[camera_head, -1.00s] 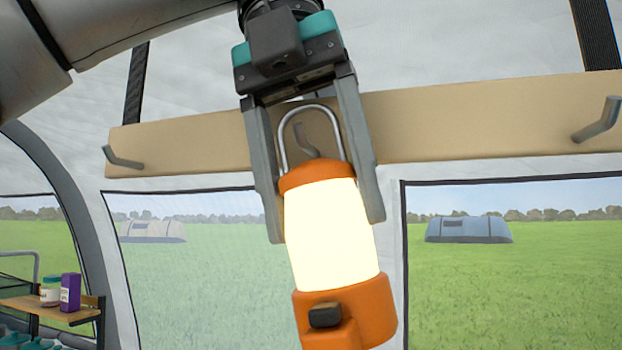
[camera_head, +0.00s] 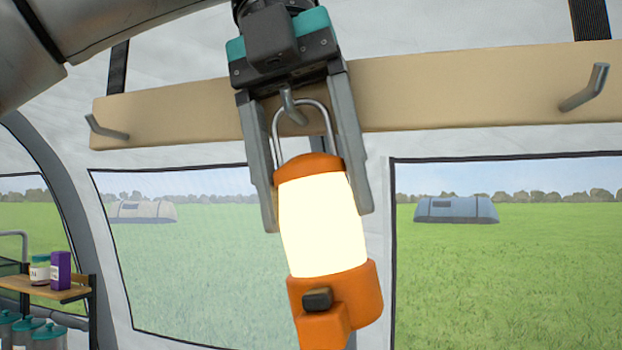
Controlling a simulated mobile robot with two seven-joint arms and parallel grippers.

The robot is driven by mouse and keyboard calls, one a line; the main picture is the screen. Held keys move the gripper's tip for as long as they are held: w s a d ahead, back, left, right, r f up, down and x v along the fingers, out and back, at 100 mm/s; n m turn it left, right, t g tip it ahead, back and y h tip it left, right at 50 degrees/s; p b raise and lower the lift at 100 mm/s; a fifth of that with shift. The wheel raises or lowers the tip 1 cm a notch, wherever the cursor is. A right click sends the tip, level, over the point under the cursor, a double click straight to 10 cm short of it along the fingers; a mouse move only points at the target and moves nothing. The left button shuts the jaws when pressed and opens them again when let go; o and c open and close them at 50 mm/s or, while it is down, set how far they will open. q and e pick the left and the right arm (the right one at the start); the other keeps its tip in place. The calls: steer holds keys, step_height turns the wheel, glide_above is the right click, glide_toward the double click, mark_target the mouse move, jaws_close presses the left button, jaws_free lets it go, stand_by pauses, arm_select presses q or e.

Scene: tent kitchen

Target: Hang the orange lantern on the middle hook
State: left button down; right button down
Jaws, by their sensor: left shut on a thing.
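The orange lantern (camera_head: 335,290) has a glowing pale body, an orange cap and base, and a wire handle loop. It hangs slightly tilted in my left gripper (camera_head: 316,220), whose fingers are shut on its sides near the cap. The middle hook (camera_head: 292,108) on the tan board (camera_head: 430,92) shows between the fingers. The top of the handle loop crosses this hook, with the hook's tip showing above the loop. I cannot tell whether the handle bears on the hook. My right gripper is not in view.
The left hook (camera_head: 106,130) and right hook (camera_head: 585,88) on the board are empty. A small wooden shelf (camera_head: 40,285) at the lower left holds a jar (camera_head: 40,270) and a purple box (camera_head: 60,270). Tent windows lie behind the lantern.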

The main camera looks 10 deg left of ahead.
arm_select(q)
jaws_free()
stand_by(0.5)
